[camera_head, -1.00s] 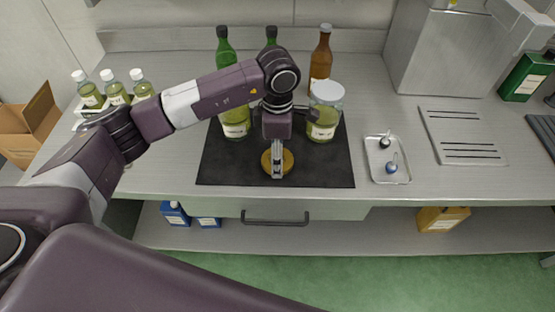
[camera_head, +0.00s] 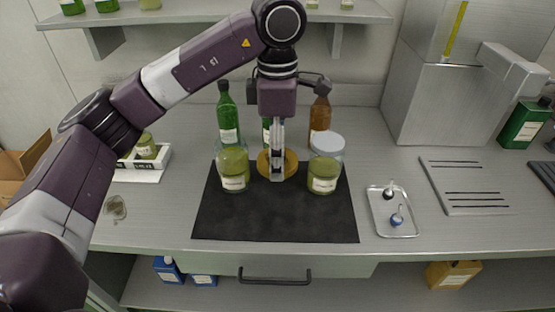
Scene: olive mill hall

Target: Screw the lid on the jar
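A round gold lid (camera_head: 264,164) is gripped between the fingers of my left gripper (camera_head: 277,178), which points down and holds it above the black mat (camera_head: 275,218). A glass jar (camera_head: 234,170) with green contents and a pale label stands on the mat just left of the lid. Its top looks like bare glass. Another jar (camera_head: 324,172) with green contents and a pale whitish top stands to the right of the lid. The gripper is between the two jars in the picture and hides part of a green bottle behind. My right gripper is out of view.
Behind the mat stand a green bottle (camera_head: 227,112) and a brown bottle (camera_head: 320,117). A metal tray (camera_head: 397,229) with small items lies to the right, beside a slotted plate (camera_head: 464,186). A white box (camera_head: 142,173) with a small bottle is at left. The front of the mat is clear.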

